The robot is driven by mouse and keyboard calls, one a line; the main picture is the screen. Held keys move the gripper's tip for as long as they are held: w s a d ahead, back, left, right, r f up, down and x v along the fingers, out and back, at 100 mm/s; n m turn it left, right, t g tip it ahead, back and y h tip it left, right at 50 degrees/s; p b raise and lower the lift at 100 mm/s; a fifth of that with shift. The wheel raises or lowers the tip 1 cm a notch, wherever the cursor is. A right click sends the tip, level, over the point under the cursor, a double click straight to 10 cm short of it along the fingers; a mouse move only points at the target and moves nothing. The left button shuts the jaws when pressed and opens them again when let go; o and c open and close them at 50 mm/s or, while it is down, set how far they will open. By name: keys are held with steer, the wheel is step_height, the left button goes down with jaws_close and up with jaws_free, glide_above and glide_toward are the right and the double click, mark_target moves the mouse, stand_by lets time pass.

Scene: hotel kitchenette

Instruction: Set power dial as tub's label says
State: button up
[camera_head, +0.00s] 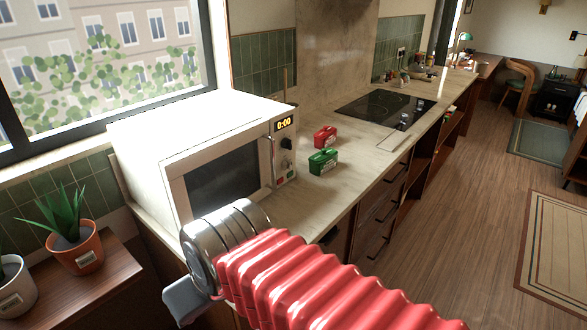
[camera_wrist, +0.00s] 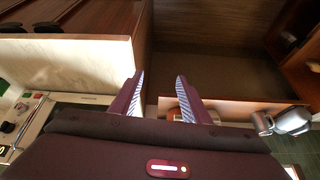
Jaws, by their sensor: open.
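The white microwave (camera_head: 210,150) stands on the counter with its dark door facing the room. A red tub (camera_head: 325,136) and a green tub (camera_head: 323,161) stand on the counter right of the microwave. Each has a pale label, unreadable here. My gripper (camera_wrist: 158,92) is open and empty in the wrist view, its two fingers apart. My arm's end is in front of the microwave in the head view.
The stone counter (camera_head: 288,208) is bare in front of the tubs. A black hob (camera_head: 385,108) lies farther along. A potted plant (camera_head: 75,245) stands on a wooden top at the left. Wooden floor (camera_head: 450,230) is open to the right.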

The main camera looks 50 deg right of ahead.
steer(key=w+d+f+m+g+y, duration=0.1)
steer(key=w+d+m+y, duration=0.1)
steer(key=w+d+y, duration=0.65)
steer(key=m+t+h, duration=0.5)
steer(key=m+t, duration=0.2)
steer(key=t, duration=0.6)
glide_toward(288, 165)
steer(key=v, duration=0.6)
steer(key=shift+d+f, duration=0.25)
steer(key=shift+f, duration=0.1)
steer(key=x, duration=1.4)
steer(key=shift+r, duration=0.15)
